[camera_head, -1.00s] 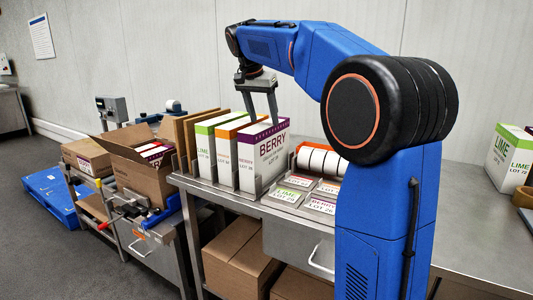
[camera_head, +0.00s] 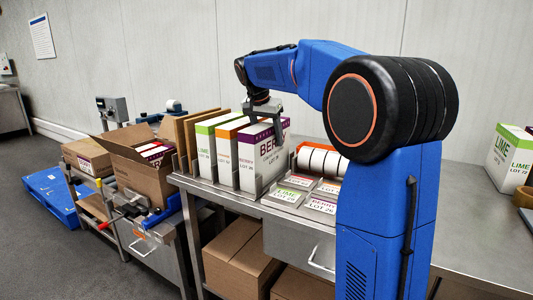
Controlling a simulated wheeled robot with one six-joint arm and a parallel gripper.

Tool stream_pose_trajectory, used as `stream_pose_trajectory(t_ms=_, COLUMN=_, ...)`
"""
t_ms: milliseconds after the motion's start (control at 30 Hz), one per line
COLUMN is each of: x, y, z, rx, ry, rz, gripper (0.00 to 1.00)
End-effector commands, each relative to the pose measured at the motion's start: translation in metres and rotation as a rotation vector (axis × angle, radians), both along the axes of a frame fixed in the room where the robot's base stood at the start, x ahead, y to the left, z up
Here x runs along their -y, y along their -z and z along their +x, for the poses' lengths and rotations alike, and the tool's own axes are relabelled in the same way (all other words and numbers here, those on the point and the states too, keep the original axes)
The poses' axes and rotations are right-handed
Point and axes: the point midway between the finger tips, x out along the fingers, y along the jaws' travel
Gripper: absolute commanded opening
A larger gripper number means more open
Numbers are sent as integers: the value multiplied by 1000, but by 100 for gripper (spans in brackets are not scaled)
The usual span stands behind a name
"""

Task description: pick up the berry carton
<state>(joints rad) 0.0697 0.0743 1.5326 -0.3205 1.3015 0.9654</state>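The berry carton (camera_head: 262,163) is white with a purple top and reads BERRY. It stands upright on the steel bench, at the right end of a row of cartons. My gripper (camera_head: 264,118) points down at the top of this carton. One finger lies across the upper right of its labelled face and covers part of the lettering. The other finger's tip is hidden behind the carton's top. The fingers are spread about the carton, but I cannot tell whether they press on it.
An orange-topped carton (camera_head: 226,153) and a green-topped lime carton (camera_head: 204,150) stand close on the left. Label plates (camera_head: 290,196) lie in front on the right. An open cardboard box (camera_head: 143,178) is further left. Another lime carton (camera_head: 508,161) stands far right.

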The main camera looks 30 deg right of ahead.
Motion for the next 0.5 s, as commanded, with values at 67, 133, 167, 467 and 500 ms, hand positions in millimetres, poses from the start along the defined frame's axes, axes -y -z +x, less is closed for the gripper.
stream_pose_trajectory(t_ms=67, x=0, y=0, z=0, rx=0, ry=0, rz=0, gripper=58)
stream_pose_trajectory(t_ms=133, x=0, y=0, z=0, rx=0, ry=0, rz=0, gripper=46)
stream_pose_trajectory(t_ms=167, x=0, y=0, z=0, rx=0, ry=0, rz=0, gripper=39)
stream_pose_trajectory(t_ms=467, x=0, y=-1, z=0, rx=1, ry=0, rz=0, gripper=0)
stream_pose_trajectory(t_ms=500, x=0, y=-1, z=0, rx=1, ry=0, rz=0, gripper=0)
